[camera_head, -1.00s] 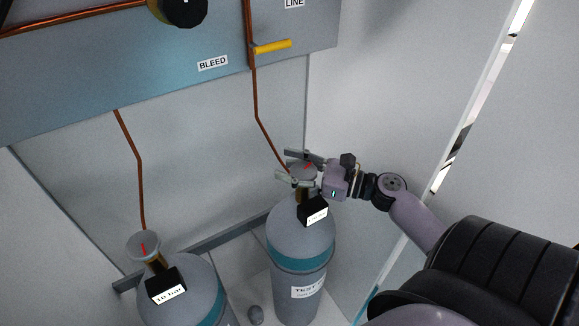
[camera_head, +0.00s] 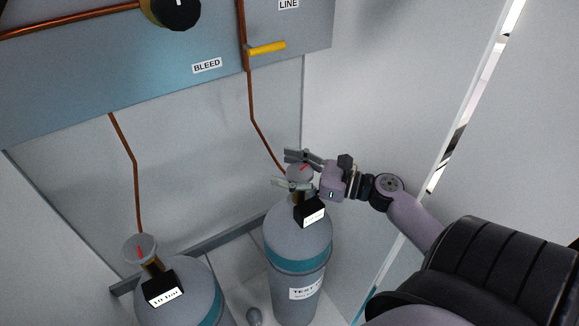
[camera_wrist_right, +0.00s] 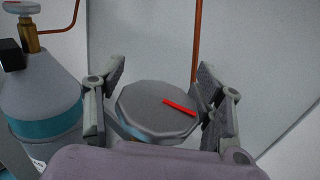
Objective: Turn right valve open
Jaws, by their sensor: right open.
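The right valve (camera_head: 299,172) is a round grey knob with a red mark, on top of the right gas cylinder (camera_head: 297,232). It also shows in the right wrist view (camera_wrist_right: 150,112), with its red mark pointing to the lower right. My right gripper (camera_head: 294,170) comes in from the right at knob height. Its fingers are open, one on each side of the knob. In the right wrist view the right finger looks very close to the rim; I cannot tell whether it touches. My left gripper is not in view.
The left cylinder (camera_head: 180,296) with its own valve knob (camera_head: 140,249) stands at the lower left. A panel (camera_head: 130,75) with a yellow lever (camera_head: 267,48) and a black knob (camera_head: 176,8) is above. A copper pipe (camera_head: 252,100) runs down behind the right valve.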

